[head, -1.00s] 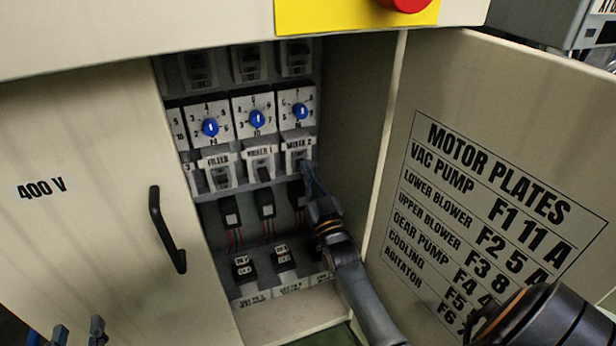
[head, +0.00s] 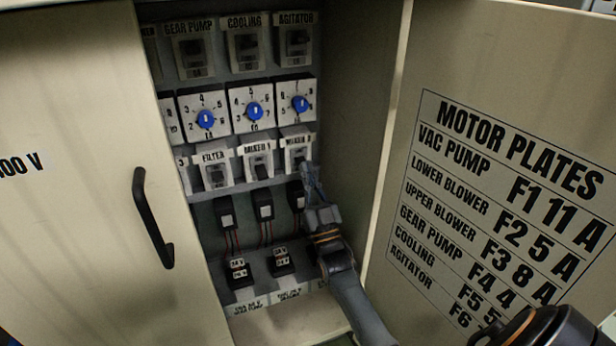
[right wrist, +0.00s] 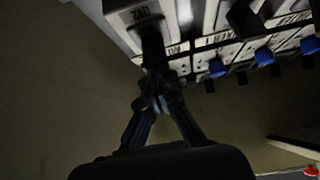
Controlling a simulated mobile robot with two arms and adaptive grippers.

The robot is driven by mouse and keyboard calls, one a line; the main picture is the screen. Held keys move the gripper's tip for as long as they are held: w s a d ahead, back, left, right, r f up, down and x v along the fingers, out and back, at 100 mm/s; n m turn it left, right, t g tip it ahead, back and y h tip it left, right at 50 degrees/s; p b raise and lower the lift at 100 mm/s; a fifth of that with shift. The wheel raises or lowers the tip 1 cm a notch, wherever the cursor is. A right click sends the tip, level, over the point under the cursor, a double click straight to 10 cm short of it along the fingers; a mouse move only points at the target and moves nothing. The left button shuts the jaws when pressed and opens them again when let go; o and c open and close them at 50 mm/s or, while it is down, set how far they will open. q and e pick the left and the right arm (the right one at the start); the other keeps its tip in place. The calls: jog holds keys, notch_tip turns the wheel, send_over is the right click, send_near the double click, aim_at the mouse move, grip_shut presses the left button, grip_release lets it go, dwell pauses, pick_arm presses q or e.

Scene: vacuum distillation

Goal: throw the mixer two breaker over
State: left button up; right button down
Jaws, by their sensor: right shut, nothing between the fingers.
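The mixer two breaker (head: 297,146) is the rightmost of the labelled breakers in the row below the blue dials. My right gripper (head: 309,170) is shut and empty, with its fingertips at the lower front of that breaker. They partly cover it, so I cannot tell its lever position in the head view. In the right wrist view the shut fingers (right wrist: 157,88) point up at a dark lever (right wrist: 152,45) under a pale breaker housing (right wrist: 133,12). The tips are at or very near the lever; I cannot tell whether they touch.
The mixer one breaker (head: 258,160) and filter breaker (head: 214,168) stand to the left. Blue dials (head: 254,110) are above, small dark relays (head: 263,207) below. The open cabinet door with the motor plates list (head: 500,200) bounds the right side, close to my arm.

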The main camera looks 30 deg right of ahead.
notch_tip(320, 180, up, 10)
dwell(0.6)
dwell(0.4)
